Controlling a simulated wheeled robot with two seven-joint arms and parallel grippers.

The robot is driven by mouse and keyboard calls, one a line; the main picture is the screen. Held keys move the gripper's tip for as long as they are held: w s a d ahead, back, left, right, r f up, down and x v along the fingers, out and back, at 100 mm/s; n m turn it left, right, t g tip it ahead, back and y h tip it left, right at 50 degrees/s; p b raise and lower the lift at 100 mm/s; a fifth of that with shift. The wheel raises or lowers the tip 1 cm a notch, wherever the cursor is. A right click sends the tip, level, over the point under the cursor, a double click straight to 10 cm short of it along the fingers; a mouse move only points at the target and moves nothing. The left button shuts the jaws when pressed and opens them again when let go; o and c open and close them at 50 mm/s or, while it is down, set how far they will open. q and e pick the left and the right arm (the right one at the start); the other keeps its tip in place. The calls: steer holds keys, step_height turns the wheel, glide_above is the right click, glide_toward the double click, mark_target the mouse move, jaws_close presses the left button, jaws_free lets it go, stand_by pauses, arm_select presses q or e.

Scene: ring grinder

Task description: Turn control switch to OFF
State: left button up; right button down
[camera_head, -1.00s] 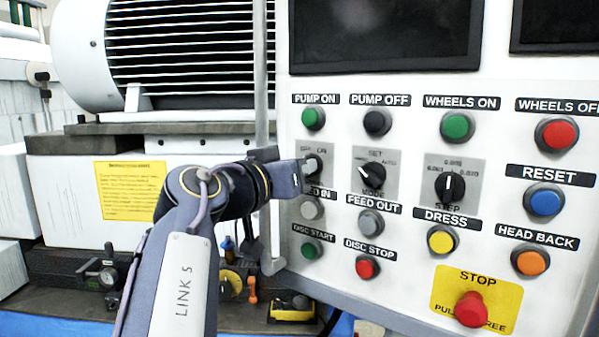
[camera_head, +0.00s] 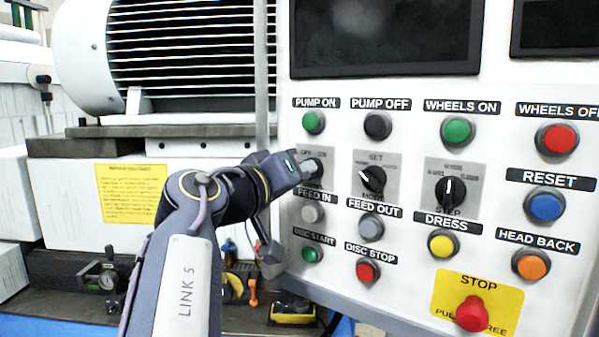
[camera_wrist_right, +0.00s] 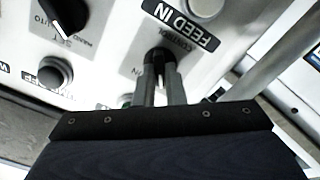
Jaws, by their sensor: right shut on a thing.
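The control switch (camera_head: 319,163) is a dark rotary knob on a grey plate at the left of the white panel, below PUMP ON. My right gripper (camera_head: 308,168) reaches it from the left and covers part of it. In the right wrist view, the two fingers (camera_wrist_right: 159,84) are shut on the black knob (camera_wrist_right: 159,56), one on each side. The plate's CONTROL lettering shows next to the knob. The gripper body is tilted against the panel's rows. The knob's pointer is hidden, so its exact setting cannot be told. My left gripper is not in view.
The SET/MODE knob (camera_head: 371,180) and STEP knob (camera_head: 450,190) are to the right. The FEED IN button (camera_head: 312,212) is close below the gripper and the PUMP ON button (camera_head: 313,122) is above. A red STOP button (camera_head: 472,313) is at lower right.

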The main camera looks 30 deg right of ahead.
steer(key=shift+f, duration=0.1)
steer(key=c, duration=1.5)
jaws_free()
steer(key=b+v, duration=0.1)
steer(key=v, duration=0.7)
steer(key=shift+b, duration=0.3)
